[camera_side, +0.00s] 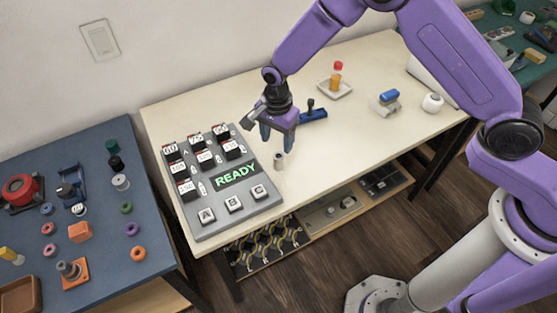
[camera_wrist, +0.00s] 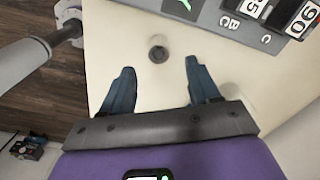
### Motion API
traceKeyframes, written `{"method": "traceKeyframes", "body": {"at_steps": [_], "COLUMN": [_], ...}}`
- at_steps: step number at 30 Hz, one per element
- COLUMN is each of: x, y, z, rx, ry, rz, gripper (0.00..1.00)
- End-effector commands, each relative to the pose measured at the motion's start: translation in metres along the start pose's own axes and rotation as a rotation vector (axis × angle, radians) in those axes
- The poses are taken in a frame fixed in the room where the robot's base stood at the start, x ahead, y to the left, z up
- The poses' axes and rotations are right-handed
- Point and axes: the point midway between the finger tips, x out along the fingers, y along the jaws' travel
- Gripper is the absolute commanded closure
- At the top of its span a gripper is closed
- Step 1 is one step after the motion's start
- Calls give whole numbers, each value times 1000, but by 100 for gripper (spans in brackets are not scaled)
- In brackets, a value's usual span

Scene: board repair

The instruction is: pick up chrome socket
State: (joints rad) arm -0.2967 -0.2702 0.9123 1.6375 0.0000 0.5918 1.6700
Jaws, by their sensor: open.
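A small grey metal socket (camera_side: 279,161) stands upright on the cream table, just right of the grey board. In the wrist view, the socket (camera_wrist: 158,52) shows from above as a round piece with a dark hole. My gripper (camera_side: 272,145) hangs over the table beside the socket, with its blue fingers pointing down. In the wrist view, my gripper (camera_wrist: 158,68) is open, with the socket beyond the fingertips, roughly centred between them. Nothing is between the fingers.
The grey board (camera_side: 235,204) with the READY display (camera_side: 236,176) and several numbered blocks lies to the left. A blue-handled tool (camera_side: 313,115) lies behind my gripper. A white dish (camera_side: 335,90) holds an orange bottle. Table space right of the socket is clear.

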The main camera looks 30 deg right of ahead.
Motion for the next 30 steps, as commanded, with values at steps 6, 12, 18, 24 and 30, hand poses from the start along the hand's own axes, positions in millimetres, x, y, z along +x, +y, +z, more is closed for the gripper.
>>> {"method": "traceKeyframes", "body": {"at_steps": [6, 12, 18, 24, 30], "x": [24, 37, 65, 78, 79], "y": [0, 1, 3, 3, 3], "z": [-1, -3, -7, -7, -7], "rx": [0, 1, -1, 0, 0], "ry": [0, 0, 0, 0, 0], "rz": [1, 1, 2, 1, 0], "gripper": [39, 39, 39, 39, 39]}}
